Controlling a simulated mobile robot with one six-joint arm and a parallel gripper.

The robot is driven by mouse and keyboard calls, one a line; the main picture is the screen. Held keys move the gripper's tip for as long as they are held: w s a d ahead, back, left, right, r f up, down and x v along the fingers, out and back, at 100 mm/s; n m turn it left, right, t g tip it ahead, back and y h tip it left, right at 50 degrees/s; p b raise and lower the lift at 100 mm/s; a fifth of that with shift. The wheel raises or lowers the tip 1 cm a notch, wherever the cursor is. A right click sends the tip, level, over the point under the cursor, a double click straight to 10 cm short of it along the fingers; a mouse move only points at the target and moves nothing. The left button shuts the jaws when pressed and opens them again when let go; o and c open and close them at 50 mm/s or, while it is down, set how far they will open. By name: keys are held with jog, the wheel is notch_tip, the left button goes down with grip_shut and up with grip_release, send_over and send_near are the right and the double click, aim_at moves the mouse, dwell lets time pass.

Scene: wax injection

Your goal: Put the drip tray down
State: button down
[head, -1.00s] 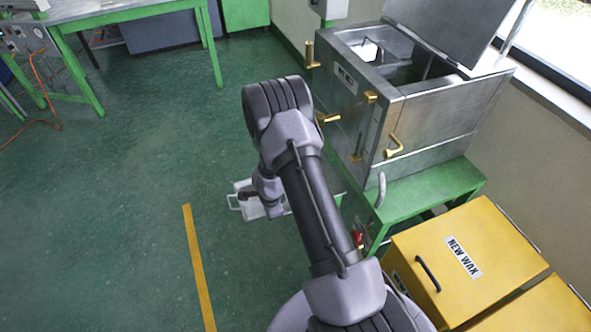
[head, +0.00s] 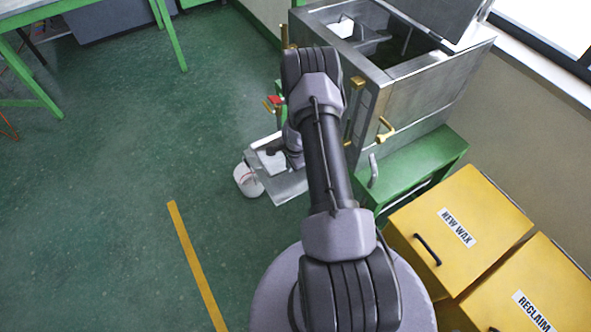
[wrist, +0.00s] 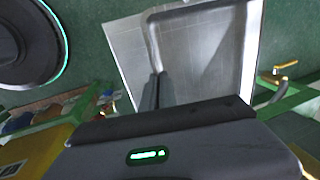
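The drip tray (wrist: 205,55) is a shallow grey metal tray with a raised rim, large in the wrist view. In the head view the tray (head: 268,160) shows left of my arm, beside the machine, partly hidden by my arm. In the wrist view the fingers of my gripper (wrist: 158,82) are close together at the tray's near rim, and look shut on it. A flat pale metal surface (wrist: 118,45) shows beside and apparently under the tray; whether the tray rests on it cannot be told. My gripper's fingertips are hidden in the head view.
A white bucket (head: 248,180) stands on the floor left of the tray. The steel wax machine (head: 415,95) with brass handles stands behind on a green stand (head: 425,160). Yellow bins (head: 460,225) stand at the right. The green floor at left is open, with a yellow line (head: 195,262).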

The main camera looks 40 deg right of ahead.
aim_at(294, 178)
jog(key=shift+s+d+f+b, duration=0.2)
jog(key=shift+d+f+b, duration=0.25)
jog(key=shift+d+f, duration=0.35)
jog(key=shift+w+f, duration=0.1)
jog(key=shift+f, duration=0.45)
jog(key=b+x, duration=0.1)
jog(key=x, duration=0.1)
jog(key=s+b+x, duration=0.1)
jog(key=b+x, duration=0.1)
jog(key=shift+d+f, duration=0.1)
jog(key=shift+f, duration=0.4)
jog(key=shift+d+r, duration=0.15)
jog(key=shift+r, duration=0.05)
jog(key=shift+f, duration=0.15)
jog(key=c, duration=1.7)
grip_release()
